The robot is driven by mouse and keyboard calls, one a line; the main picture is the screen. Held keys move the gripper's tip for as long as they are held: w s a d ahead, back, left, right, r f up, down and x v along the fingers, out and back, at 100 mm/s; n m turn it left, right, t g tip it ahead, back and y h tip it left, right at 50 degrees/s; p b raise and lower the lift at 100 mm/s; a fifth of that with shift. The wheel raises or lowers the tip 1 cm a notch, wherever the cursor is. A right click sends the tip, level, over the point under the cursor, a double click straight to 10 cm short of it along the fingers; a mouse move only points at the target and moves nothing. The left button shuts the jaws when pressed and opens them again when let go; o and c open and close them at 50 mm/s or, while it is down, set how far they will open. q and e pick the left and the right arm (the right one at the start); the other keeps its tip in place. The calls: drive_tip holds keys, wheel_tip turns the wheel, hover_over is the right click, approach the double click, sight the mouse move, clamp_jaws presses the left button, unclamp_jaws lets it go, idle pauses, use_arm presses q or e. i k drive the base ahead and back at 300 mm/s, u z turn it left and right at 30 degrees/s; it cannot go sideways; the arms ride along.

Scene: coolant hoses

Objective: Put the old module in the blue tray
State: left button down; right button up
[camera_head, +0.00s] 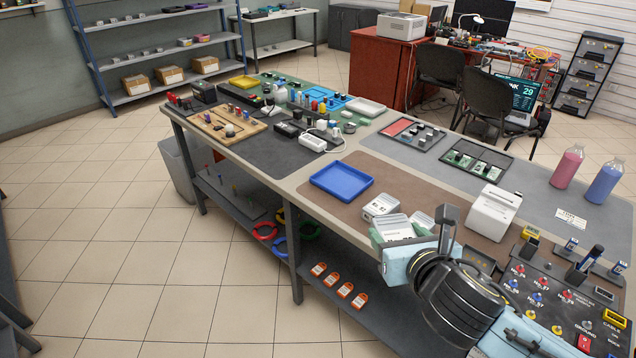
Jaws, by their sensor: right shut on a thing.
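The blue tray (330,192) lies empty on the brown mat, left of my right gripper. My right gripper (418,238) is at the near side of the table, with a grey finger standing up on its right. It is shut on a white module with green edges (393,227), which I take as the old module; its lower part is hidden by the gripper. A second white module (380,207) sits on the mat between the held one and the tray. My left gripper is not in view.
A white printer-like box (494,212) stands right of the gripper. A dark panel of knobs and plugs (545,285) is at the near right. Two bottles, pink (567,167) and blue (604,182), stand behind. Small parts crowd the far table end.

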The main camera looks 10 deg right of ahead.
sight(342, 182)
drive_tip(key=u, duration=0.4)
drive_tip(key=i, duration=1.5)
drive_tip(key=z, duration=0.5)
